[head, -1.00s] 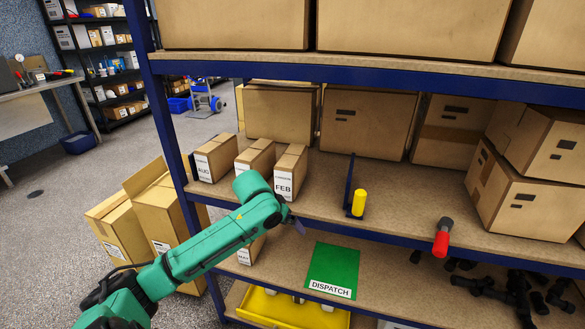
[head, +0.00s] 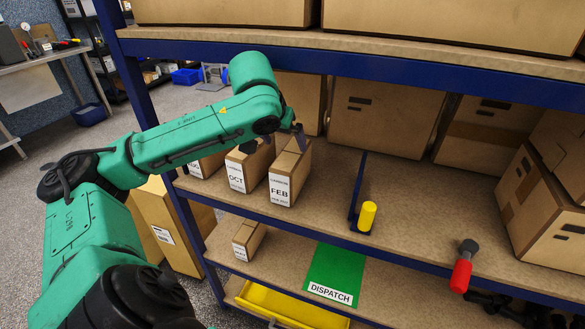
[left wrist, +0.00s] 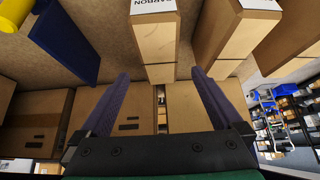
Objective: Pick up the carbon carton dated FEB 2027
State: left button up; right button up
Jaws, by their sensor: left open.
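The FEB carton (head: 280,188) stands on the middle shelf, a tall narrow brown box with a white label on its front; the small print is too small to read. My left gripper (head: 298,138) is open above its top, toward the back. In the left wrist view, the open fingers (left wrist: 160,75) point toward a carton with a CARBON label (left wrist: 155,42), which shows between them, not gripped. The OCT carton (head: 236,174) stands just left of the FEB carton, and a third carton (head: 200,167) is partly hidden by my arm.
A blue divider (head: 358,185) and a yellow cylinder (head: 367,215) stand to the right. Large boxes (head: 385,115) line the back. The upper shelf (head: 400,65) overhangs close by. Below are a small carton (head: 249,238) and a green DISPATCH mat (head: 335,275).

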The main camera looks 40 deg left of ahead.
aim_at(292, 153)
pick_arm(q)
jog(key=x, duration=0.3)
jog(key=shift+w+a+p, duration=0.1)
jog(key=shift+w+p, duration=0.1)
jog(key=shift+p, duration=0.15)
jog(key=p+x, duration=0.2)
jog(key=x, duration=0.2)
jog(key=shift+w+f, duration=0.2)
jog(key=shift+w, duration=0.05)
jog(key=shift+w+f, duration=0.1)
jog(key=shift+f, duration=0.3)
jog(key=c, duration=1.4)
grip_shut()
pick_arm(e)
jog(key=r, duration=0.3)
jog(key=shift+w, duration=0.4)
pick_arm(q)
jog(key=shift+w+r, duration=0.1)
